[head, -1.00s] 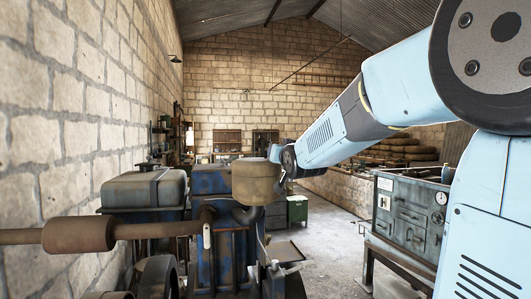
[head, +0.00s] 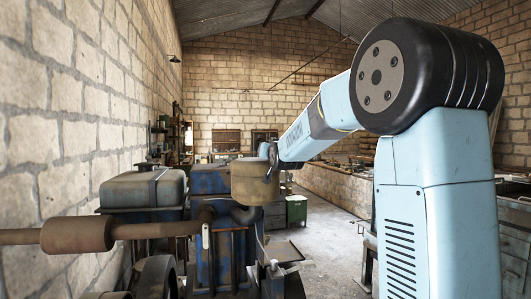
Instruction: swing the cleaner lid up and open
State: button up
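The air cleaner (head: 250,186) is a tan, rusty round canister in the middle of the head view, on top of the blue engine (head: 205,255). Its top, where the lid would be, looks level and closed; I cannot make out a separate lid edge. My gripper (head: 272,168) is small and dark in this view, at the upper right rim of the cleaner and overlapping it. I cannot tell whether it touches the cleaner. Its fingers are too small to show whether they are open or shut.
A rusty horizontal exhaust pipe with a muffler (head: 78,234) lies at the left front. A green cabinet (head: 296,210) is behind at right. The floor (head: 325,240) there is clear.

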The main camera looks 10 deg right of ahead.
jog(key=shift+c, duration=0.5)
jog(key=c, duration=0.6)
grip_shut()
jog(key=shift+a, duration=0.1)
